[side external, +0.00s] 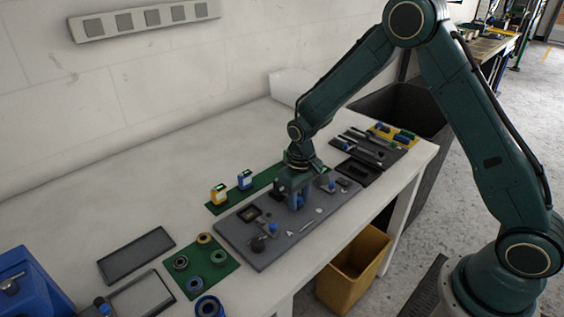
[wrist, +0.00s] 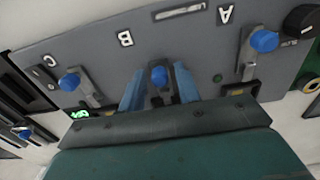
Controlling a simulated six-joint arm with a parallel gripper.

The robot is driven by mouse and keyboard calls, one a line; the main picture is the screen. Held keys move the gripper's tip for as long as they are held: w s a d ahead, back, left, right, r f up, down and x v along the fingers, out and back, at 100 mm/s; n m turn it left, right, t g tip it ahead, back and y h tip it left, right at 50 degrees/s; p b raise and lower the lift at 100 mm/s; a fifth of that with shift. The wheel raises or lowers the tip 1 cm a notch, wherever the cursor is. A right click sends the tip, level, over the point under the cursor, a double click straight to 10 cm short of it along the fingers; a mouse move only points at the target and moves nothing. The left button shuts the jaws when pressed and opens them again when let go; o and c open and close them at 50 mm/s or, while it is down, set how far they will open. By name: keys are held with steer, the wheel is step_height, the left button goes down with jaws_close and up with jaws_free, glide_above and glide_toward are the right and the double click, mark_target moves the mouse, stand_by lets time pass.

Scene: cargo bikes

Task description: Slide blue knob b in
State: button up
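Blue knob b (wrist: 159,75) sits on a metal slide in the middle of the grey board (wrist: 95,48), below the letter B in the wrist view. My gripper (wrist: 160,72) is open, with one blue finger on each side of knob b and a small gap visible on both sides. In the side external view my gripper (side external: 297,203) points down at the middle of the board (side external: 232,234) and hides knob b.
Blue knob A (wrist: 264,41) and blue knob C (wrist: 70,82) stand on slides to either side. A black round knob (wrist: 301,19) is beyond A. A green light (wrist: 79,114) glows near C. A green mat with rings (side external: 195,287) lies left of the board.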

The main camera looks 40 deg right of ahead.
mark_target(300, 199)
steer(key=shift+r, duration=2.1)
steer(key=shift+s+r, duration=0.1)
steer(key=shift+s, duration=0.05)
steer(key=s+r, duration=0.2)
steer(key=s, duration=0.3)
steer(key=shift+s+r, duration=0.4)
steer(key=shift+r, duration=0.1)
steer(key=s+d+r+t, duration=0.1)
steer(key=s+r, duration=0.3)
steer(key=r, duration=0.2)
steer(key=s+r+t, duration=0.1)
steer(key=s+r, duration=0.2)
steer(key=r, duration=0.4)
steer(key=s+r+t, duration=0.1)
steer(key=s+r, duration=0.2)
steer(key=s, duration=0.4)
steer(key=s+d+r+t, duration=0.1)
steer(key=s+r+t, duration=0.1)
steer(key=s, duration=0.4)
steer(key=shift+s+d+r+t, duration=0.25)
steer(key=shift+s+r+t, duration=0.1)
steer(key=shift+r, duration=0.4)
stand_by(0.4)
